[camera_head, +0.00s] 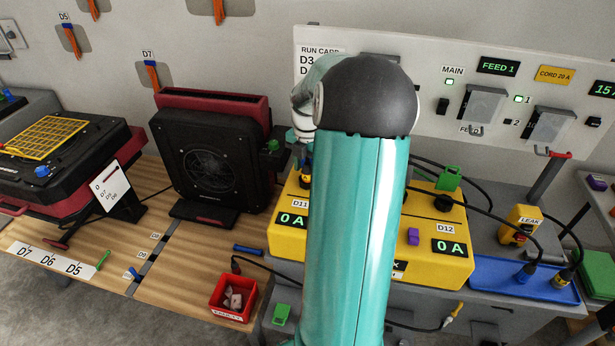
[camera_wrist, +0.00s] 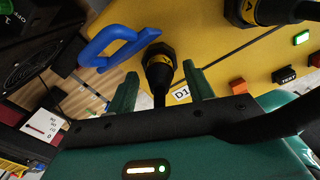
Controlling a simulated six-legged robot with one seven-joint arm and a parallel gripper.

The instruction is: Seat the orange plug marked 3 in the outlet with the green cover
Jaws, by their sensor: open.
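The green cover (camera_head: 449,178) stands upright on the yellow box (camera_head: 452,268), near a dark round fitting with a cable by D12. I cannot pick out an orange plug marked 3; no such number is readable. In the wrist view my gripper (camera_wrist: 160,72) is open, with its dark green fingers on either side of a black cabled connector (camera_wrist: 158,68). This connector is at the yellow box, beside a raised blue cover (camera_wrist: 118,48) and a partly hidden D1 label.
A red bin (camera_head: 232,299) stands at front, with a dark cable beside it. A blue tray (camera_head: 520,279) at right holds a cabled connector (camera_head: 563,276) near a yellow leak tester (camera_head: 520,225). A black fan unit (camera_head: 208,160) stands left. Several black cables cross the right side.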

